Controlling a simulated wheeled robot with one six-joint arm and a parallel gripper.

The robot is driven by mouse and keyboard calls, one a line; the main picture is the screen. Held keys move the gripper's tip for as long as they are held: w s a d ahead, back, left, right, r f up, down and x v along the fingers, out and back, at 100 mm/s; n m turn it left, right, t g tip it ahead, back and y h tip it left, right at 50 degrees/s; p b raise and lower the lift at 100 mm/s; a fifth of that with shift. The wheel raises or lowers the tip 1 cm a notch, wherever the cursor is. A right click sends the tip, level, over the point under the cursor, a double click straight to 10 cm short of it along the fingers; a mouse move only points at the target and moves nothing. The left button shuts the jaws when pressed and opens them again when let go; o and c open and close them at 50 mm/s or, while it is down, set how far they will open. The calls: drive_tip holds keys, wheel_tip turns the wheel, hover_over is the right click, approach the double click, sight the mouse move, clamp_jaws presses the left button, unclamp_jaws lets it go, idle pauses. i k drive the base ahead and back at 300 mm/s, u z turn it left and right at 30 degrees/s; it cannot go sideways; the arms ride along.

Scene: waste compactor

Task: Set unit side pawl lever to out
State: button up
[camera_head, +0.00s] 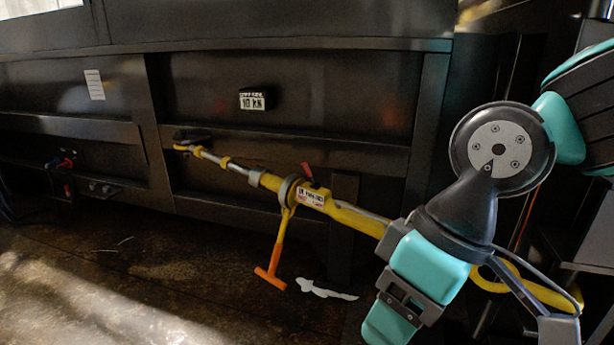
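A yellow ratchet turnbuckle (345,213) runs slantwise from a bracket on the dark compactor wall at upper left toward lower right. Its grey ratchet housing (288,191) carries a yellow handle with an orange T-grip (270,278) hanging down. A small red lever (307,169) sticks up beside the housing; I cannot tell for sure whether it is the unit side pawl lever, or its setting. My gripper (403,298), teal and grey, is at lower right, in front of the turnbuckle's near end and apart from the red lever. Its fingertips are not clear.
The compactor wall has steel ribs and a 10 KN label block (257,99). Red and blue fittings (66,162) sit at left. A yellow hooked end (535,290) shows behind my arm. The floor at left is open.

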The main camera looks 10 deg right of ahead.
sight(316, 185)
drive_tip(key=z, duration=0.45)
drive_tip(key=i, duration=1.05)
drive_tip(key=u, duration=0.65)
